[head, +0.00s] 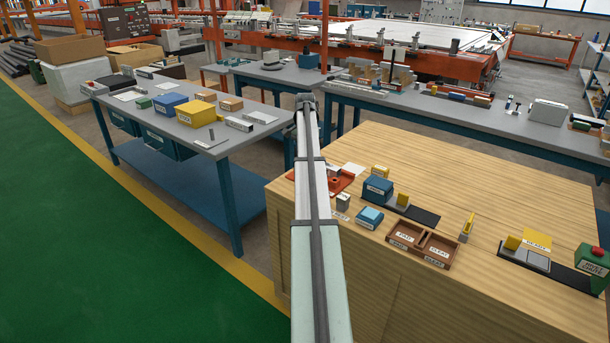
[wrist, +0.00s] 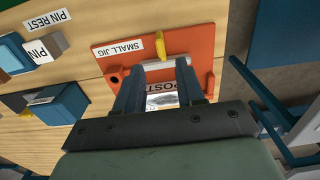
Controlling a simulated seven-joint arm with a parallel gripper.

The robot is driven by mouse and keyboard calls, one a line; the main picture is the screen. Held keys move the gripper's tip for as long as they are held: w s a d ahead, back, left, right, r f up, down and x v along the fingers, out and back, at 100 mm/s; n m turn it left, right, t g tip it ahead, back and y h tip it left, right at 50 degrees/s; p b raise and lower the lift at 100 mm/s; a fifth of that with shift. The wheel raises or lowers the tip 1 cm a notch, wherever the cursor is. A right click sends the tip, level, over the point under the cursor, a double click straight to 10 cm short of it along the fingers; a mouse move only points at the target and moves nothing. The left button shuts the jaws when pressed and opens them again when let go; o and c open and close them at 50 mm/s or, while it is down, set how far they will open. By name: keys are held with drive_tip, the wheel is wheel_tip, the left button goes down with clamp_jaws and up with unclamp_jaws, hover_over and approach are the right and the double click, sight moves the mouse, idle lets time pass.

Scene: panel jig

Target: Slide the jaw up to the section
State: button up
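The orange small jig plate (wrist: 112,58) lies on the wooden bench top in the wrist view, with a "SMALL JIG" label. A light grey bar (wrist: 165,62) lies across it near my fingertips, and a yellow upright piece (wrist: 160,45) stands just beyond the bar. I cannot tell for sure which part is the jaw and which the section. My gripper (wrist: 160,70) is over the plate with its two dark fingers apart. A card marked "POST" (wrist: 165,88) shows between them. No clear grip on anything shows. In the head view the plate (head: 343,184) is partly hidden by my arm.
Left of the jig in the wrist view are a grey pin block (wrist: 48,47) and a blue block (wrist: 60,103). In the head view, brown trays (head: 448,262) and a blue box (head: 369,217) stand nearby. The bench edge (wrist: 228,65) is close on the right.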

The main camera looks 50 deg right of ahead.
wheel_tip(320, 180, down, 9)
drive_tip(key=shift+f, duration=0.1)
idle(0.3)
clamp_jaws()
idle(0.4)
